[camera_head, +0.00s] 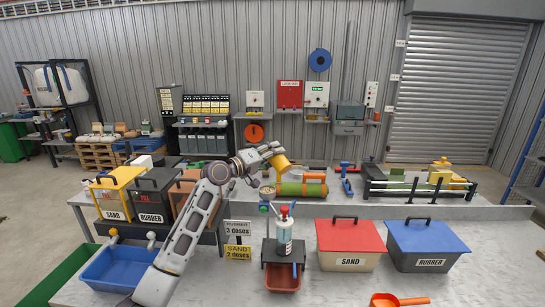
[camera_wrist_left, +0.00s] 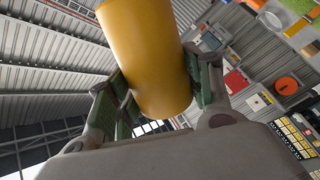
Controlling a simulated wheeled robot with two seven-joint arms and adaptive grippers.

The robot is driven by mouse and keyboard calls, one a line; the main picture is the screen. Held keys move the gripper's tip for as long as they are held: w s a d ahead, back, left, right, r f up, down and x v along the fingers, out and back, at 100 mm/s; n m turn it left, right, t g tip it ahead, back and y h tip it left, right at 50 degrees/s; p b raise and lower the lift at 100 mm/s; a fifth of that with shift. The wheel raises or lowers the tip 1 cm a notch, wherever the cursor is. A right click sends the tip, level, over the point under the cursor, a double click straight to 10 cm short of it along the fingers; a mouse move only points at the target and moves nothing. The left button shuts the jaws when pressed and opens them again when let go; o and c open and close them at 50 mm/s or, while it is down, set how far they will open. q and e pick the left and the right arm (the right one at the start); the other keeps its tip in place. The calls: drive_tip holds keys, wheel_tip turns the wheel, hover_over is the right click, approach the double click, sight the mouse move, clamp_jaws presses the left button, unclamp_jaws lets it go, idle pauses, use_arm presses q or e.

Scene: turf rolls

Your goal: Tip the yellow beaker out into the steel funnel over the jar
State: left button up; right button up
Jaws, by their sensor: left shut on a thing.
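My left gripper (camera_head: 272,155) is shut on the yellow beaker (camera_head: 281,164), which is held up in the air and tilted. The left wrist view shows the beaker (camera_wrist_left: 148,55) large between the two fingers (camera_wrist_left: 160,95); its inside is hidden. A small round steel funnel (camera_head: 267,191) shows just below and left of the beaker, apart from it, with something speckled at its mouth. Below it, a clear jar-like vessel with a red top (camera_head: 284,236) stands on a dark stand; whether this is the task's jar is hard to tell. My right gripper is out of view.
A green roll (camera_head: 301,188) lies behind the funnel. An orange-red tray (camera_head: 283,278) sits under the stand. Red-lidded SAND (camera_head: 350,246) and blue-lidded RUBBER (camera_head: 427,247) bins stand at right, a blue tub (camera_head: 120,268) at left. An orange scoop (camera_head: 398,300) lies at the front edge.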

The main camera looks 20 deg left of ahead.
sight(282, 158)
use_arm(q)
drive_tip(key=shift+r, duration=0.1)
idle(0.4)
drive_tip(key=shift+s+d+r+m, duration=0.2)
drive_tip(key=shift+d+m, duration=0.15)
drive_tip(key=shift+m, duration=0.45)
drive_tip(key=m+b, duration=0.1)
drive_tip(key=d+m+b, duration=0.1)
drive_tip(key=shift+s+r+b, duration=0.2)
drive_tip(key=shift+s+b, duration=0.1)
drive_tip(key=m+b, duration=0.1)
drive_tip(key=d+r+m+b, duration=0.1)
drive_tip(key=m, duration=0.1)
drive_tip(key=shift+s+d, duration=0.25)
drive_tip(key=shift+s, duration=0.15)
drive_tip(key=m+b, duration=0.1)
drive_tip(key=d+m+b, duration=0.1)
drive_tip(key=m, duration=0.1)
drive_tip(key=shift+s+d+r, duration=0.15)
drive_tip(key=shift+s+r, duration=0.2)
drive_tip(key=shift+r, duration=0.05)
drive_tip(key=shift+s+d+r+m+b, duration=0.15)
drive_tip(key=shift+d+r+m+b, duration=0.15)
drive_tip(key=shift+m, duration=0.35)
drive_tip(key=shift+s+d+r+m+b, duration=0.15)
drive_tip(key=shift+d+m+b, duration=0.2)
drive_tip(key=shift+m, duration=0.3)
drive_tip(key=shift+a, duration=0.1)
